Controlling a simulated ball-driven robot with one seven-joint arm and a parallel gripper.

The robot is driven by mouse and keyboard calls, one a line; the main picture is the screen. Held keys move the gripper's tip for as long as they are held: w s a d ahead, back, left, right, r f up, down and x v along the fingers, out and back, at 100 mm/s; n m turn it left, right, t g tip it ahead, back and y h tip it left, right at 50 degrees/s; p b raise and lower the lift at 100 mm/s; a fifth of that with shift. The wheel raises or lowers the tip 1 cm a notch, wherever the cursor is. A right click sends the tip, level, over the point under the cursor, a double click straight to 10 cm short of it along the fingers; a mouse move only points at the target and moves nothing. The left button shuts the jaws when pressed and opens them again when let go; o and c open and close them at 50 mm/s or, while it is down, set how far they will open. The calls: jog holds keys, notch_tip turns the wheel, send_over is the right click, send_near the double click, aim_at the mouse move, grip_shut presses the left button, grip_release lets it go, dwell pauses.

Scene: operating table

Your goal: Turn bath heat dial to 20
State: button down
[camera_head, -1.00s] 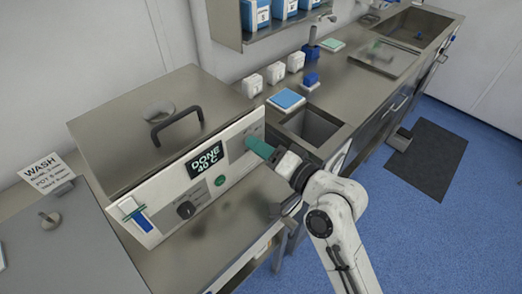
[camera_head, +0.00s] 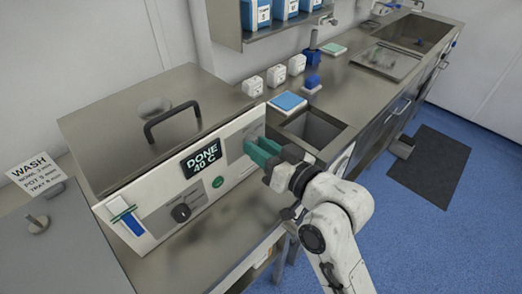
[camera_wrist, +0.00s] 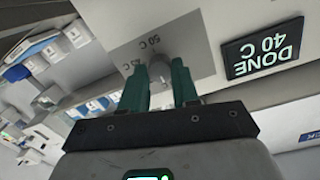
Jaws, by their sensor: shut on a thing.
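The bath (camera_head: 120,135) is a steel box with a lid and a pale front panel. Its display (camera_head: 201,159) reads "DONE 40 C", and shows upside down in the wrist view (camera_wrist: 263,48). The heat dial (camera_wrist: 160,72) is a grey knob on a grey plate at the panel's right end; a "50 C" mark is legible beside it and another is partly covered. My gripper (camera_wrist: 160,75) has its green fingers shut on the dial, one on each side. In the head view my gripper (camera_head: 258,152) hides the dial, so its pointer cannot be read.
A sink (camera_head: 312,130) and counter lie to the right. A "WASH" sign (camera_head: 42,168) stands at left.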

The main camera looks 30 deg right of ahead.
jog(key=shift+f+n, duration=0.15)
jog(key=shift+n, duration=0.35)
jog(key=c, duration=0.8)
grip_release()
jog(key=shift+s, duration=0.1)
jog(key=p+v, duration=0.1)
jog(key=v, duration=0.9)
jog(key=shift+s, duration=0.3)
jog(key=shift+s+d, duration=0.1)
